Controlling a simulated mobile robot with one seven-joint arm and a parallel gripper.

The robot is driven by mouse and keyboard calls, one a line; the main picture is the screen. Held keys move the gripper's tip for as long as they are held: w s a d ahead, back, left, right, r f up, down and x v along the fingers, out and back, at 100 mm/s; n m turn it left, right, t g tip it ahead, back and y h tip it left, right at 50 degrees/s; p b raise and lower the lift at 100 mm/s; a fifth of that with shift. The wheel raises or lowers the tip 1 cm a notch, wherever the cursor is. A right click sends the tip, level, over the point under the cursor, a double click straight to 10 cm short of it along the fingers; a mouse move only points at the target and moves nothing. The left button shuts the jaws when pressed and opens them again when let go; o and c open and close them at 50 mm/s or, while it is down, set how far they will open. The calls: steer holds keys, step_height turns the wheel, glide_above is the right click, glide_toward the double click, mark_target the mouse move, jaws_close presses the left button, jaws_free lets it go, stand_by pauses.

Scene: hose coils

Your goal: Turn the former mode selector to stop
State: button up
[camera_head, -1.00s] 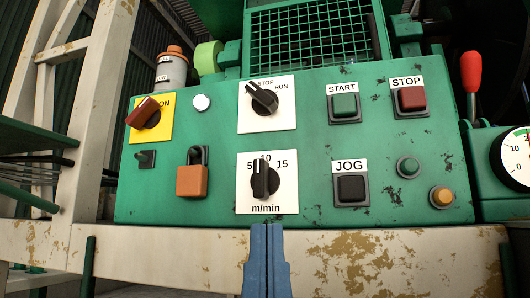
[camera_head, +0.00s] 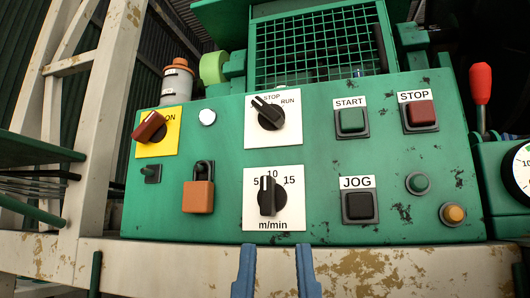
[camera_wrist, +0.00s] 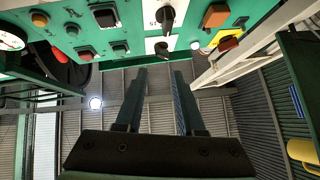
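The mode selector (camera_head: 268,113) is a black knob on a white plate marked STOP at the top and RUN at the right. Its pointer is turned up and to the left, away from STOP, and covers the plate's left part. My gripper (camera_head: 276,250) is low in front of the panel, below the m/min knob (camera_head: 267,196). Its two blue fingers are apart and empty. They also show apart in the wrist view (camera_wrist: 159,72).
Around the selector are a red switch on a yellow plate (camera_head: 166,139), an orange padlock (camera_head: 198,196), START (camera_head: 352,120), STOP (camera_head: 421,114) and JOG (camera_head: 360,207) buttons. A pale worn beam (camera_head: 400,270) runs below the panel. A red-topped lever (camera_head: 481,85) stands at the right.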

mark_target(265, 108)
steer(key=w+r+g+h+p, duration=0.35)
steer(key=w+r+p, duration=0.5)
steer(key=p, duration=1.45)
steer(key=s+a+r+n+g+p, duration=0.25)
steer(key=r+p, duration=0.35)
steer(key=p, duration=1.3)
steer(key=s+a+r+n+g+p, duration=0.15)
steer(key=r+n+g+p, duration=0.3)
steer(key=p, duration=1.55)
steer(key=shift+m+t+h, duration=0.35)
steer(key=shift+m+t, duration=0.05)
steer(key=shift+t, duration=0.05)
steer(key=shift+d+r+p+x, duration=0.15)
steer(key=shift+p+x, duration=0.4)
steer(key=shift+x, duration=1.2)
steer(key=shift+d+r+p+x, duration=0.15)
steer(key=shift+p+x, duration=0.4)
steer(key=shift+x, duration=1.25)
steer(key=shift+f, duration=0.1)
steer(key=shift+w+b, duration=0.15)
steer(key=shift+b, duration=0.15)
